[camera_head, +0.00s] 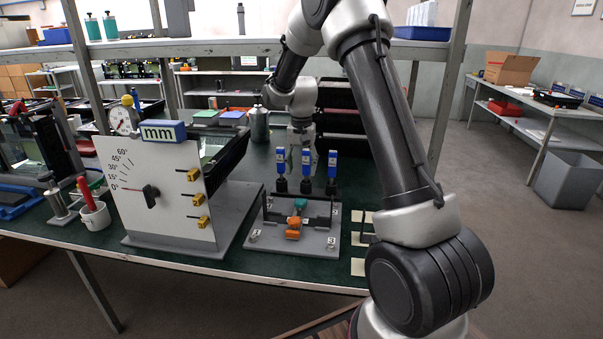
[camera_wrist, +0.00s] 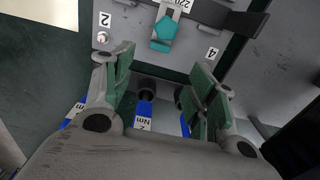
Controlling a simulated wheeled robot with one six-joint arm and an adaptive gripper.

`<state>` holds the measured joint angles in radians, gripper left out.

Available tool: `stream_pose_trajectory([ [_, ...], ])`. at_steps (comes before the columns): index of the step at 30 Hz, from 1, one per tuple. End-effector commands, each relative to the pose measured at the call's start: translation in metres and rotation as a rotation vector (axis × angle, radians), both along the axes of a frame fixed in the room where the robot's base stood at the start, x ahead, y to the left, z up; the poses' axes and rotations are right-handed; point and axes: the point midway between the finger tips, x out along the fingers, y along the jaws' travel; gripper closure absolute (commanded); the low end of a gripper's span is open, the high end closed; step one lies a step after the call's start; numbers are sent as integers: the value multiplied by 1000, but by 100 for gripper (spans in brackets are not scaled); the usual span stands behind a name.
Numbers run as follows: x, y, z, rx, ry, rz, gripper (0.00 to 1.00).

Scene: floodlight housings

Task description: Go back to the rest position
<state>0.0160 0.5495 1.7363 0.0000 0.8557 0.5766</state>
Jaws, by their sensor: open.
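My gripper (camera_wrist: 160,88) is open, with its two green-padded fingers spread apart and nothing held between them. In the wrist view, a blue tool marked Nm (camera_wrist: 143,113) shows in the gap between the fingers, below them in the picture; I cannot tell how far under them it is. A grey fixture plate (camera_head: 262,240) with a teal knob (camera_head: 300,203) and an orange knob (camera_head: 293,227) lies in front of the tools.
A white angle-scale panel (camera_head: 150,205) with yellow clips stands left of the fixture on the green bench (camera_head: 290,273). A shelf (camera_head: 230,46) crosses above the bench near my arm. A white cup (camera_head: 95,216) stands at left. A grey bin (camera_head: 568,178) stands at right; the floor between is clear.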

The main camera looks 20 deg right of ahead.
Motion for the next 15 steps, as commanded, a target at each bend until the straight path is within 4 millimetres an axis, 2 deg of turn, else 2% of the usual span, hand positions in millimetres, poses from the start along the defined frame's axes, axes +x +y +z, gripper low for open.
stream_pose_trajectory([
  [11, 0, 0, -1, 0, 0, 1, 43],
  [15, -2, 0, -1, 0, 7, 64, 43],
])
